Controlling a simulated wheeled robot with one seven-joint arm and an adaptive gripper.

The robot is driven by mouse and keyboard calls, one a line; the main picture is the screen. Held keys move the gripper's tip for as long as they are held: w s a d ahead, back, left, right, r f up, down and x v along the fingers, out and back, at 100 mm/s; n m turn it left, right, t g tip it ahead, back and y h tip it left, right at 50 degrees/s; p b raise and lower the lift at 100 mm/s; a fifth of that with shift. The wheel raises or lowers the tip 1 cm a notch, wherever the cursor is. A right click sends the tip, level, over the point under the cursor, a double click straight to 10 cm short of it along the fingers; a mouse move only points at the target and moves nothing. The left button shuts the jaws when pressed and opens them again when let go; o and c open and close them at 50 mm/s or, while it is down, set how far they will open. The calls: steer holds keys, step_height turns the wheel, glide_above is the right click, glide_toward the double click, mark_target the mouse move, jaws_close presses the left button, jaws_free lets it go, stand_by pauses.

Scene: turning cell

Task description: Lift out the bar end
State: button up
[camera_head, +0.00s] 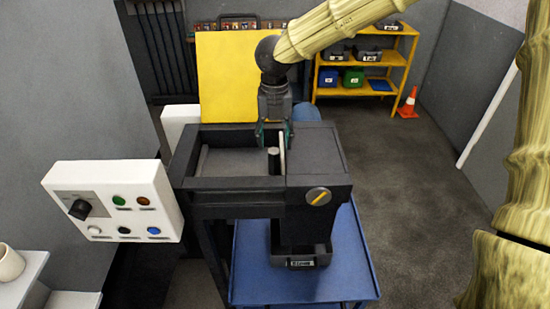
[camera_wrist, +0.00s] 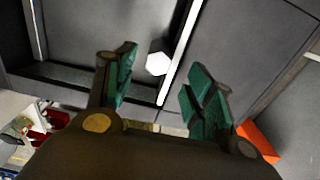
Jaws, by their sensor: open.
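The bar end (camera_head: 273,152) is a short pale stub standing in the open-topped dark box (camera_head: 235,185) of the machine. In the wrist view the bar end (camera_wrist: 158,62) shows a bright white end face and a grey side, beside a long white strip. My gripper (camera_head: 273,138) is over the box's back part, pointing down, with green finger pads. In the wrist view my gripper (camera_wrist: 163,85) is open and empty, its pads apart on either side of the picture middle. The bar end lies beyond the fingertips, with no contact visible. Its lower part is hidden.
A white upright strip (camera_head: 282,155) stands close on the bar end's right. A white control panel (camera_head: 115,200) is on the left, and a yellow panel (camera_head: 225,75) behind. A dark labelled bin (camera_head: 300,259) sits on a blue cart (camera_head: 345,275).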

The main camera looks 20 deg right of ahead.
mark_target(274, 151)
steer(key=shift+w+a+f+p, duration=0.15)
steer(key=shift+f+p, duration=0.3)
steer(key=shift+f, duration=1.1)
steer(key=shift+s+r, duration=0.1)
steer(key=shift+s, duration=0.15)
steer(key=shift+c, duration=0.6)
steer(key=shift+w, duration=0.15)
steer(key=c, duration=0.7)
jaws_close()
